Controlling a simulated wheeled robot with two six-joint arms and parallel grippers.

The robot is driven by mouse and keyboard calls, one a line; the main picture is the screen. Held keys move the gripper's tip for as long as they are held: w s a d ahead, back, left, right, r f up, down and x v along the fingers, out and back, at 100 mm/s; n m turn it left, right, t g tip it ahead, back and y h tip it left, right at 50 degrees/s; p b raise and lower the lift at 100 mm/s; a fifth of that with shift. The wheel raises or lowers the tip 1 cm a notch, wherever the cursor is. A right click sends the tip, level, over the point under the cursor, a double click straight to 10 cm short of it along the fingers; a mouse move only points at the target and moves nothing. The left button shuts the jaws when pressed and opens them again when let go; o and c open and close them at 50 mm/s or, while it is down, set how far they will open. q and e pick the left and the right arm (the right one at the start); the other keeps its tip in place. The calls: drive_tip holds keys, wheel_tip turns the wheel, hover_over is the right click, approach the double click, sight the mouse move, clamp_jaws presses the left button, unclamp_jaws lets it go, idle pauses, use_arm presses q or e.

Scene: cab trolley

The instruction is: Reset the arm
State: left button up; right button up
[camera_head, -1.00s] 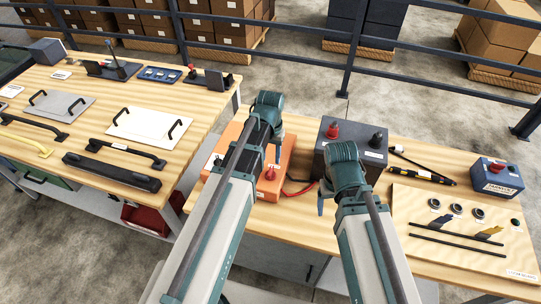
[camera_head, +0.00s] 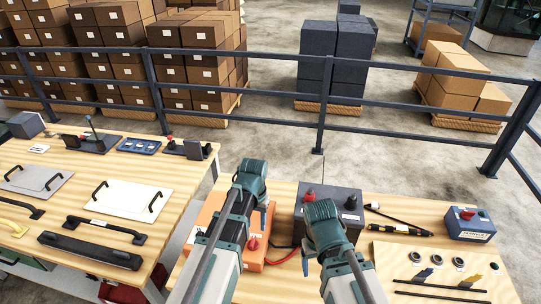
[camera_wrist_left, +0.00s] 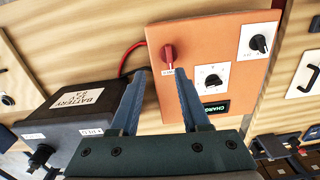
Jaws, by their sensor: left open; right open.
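My left gripper (camera_head: 262,208) is above the orange charger box (camera_head: 251,258); its jaws are mostly hidden in the head view. In the left wrist view its two blue fingers (camera_wrist_left: 158,92) are spread with nothing between them. That view also shows the charger's orange panel (camera_wrist_left: 232,38) with a red knob, black knobs and a small display, and the dark battery box (camera_wrist_left: 75,110) with a red cable behind. My right gripper (camera_head: 305,262) is in front of the battery box (camera_head: 338,204); its fingers are largely hidden, and I see nothing held.
The wooden bench (camera_head: 420,212) also carries a blue box (camera_head: 470,224) with a red button and a board (camera_head: 400,262) with rings and rods. The left table (camera_head: 110,160) holds plates, handles and small fixtures. A dark railing (camera_head: 230,111) runs behind.

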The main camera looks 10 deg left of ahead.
use_arm(q)
drive_tip(key=s+d+f+m+b, duration=0.1)
drive_tip(key=s+d+f+b, duration=0.3)
drive_tip(key=s+f, duration=0.1)
drive_tip(key=s+d+f+m+y+b, duration=0.1)
drive_tip(key=s+d+f+b, duration=0.3)
drive_tip(key=s, duration=0.3)
drive_tip(key=shift+s+d+f+m+b, duration=0.15)
drive_tip(key=shift+s+f+m+b, duration=0.2)
drive_tip(key=shift+f, duration=0.3)
